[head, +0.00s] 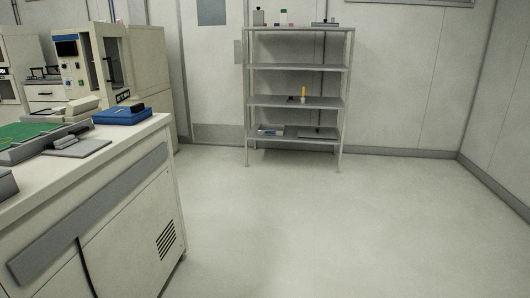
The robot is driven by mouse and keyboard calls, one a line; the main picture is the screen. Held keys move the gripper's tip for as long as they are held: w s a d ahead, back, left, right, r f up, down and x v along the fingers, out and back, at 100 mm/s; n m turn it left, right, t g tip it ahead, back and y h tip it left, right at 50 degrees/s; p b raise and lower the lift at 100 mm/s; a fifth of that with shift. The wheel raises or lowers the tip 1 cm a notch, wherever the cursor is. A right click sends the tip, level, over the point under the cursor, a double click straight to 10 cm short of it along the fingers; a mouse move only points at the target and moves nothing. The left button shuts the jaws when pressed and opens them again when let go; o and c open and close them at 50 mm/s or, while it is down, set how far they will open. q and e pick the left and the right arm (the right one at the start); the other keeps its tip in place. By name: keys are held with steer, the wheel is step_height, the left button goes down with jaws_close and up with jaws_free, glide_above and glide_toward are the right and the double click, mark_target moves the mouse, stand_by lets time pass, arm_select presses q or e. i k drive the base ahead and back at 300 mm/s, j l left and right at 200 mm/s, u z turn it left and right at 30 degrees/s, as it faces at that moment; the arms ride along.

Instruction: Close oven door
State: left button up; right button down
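No oven that I can tell for sure is in the head view. A cream-coloured machine (90,40) with a small dark screen and a tall opening in its front stands at the back left. I cannot tell whether it is an oven or whether it has a door. Neither of my grippers is in view.
A white bench (120,215) fills the lower left, with a blue box (122,114) and a green board (28,131) on top. A grey shelf rack (298,68) stands against the back wall. The floor (330,220) in the middle and right is clear.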

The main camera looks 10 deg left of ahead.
mark_target(97, 31)
steer(key=i, duration=1.75)
steer(key=i+u, duration=0.4)
steer(key=i+l+u, duration=0.2)
steer(key=i+u, duration=0.2)
steer(key=i+l+u, duration=0.25)
steer(key=u, duration=0.15)
steer(key=i, duration=0.1)
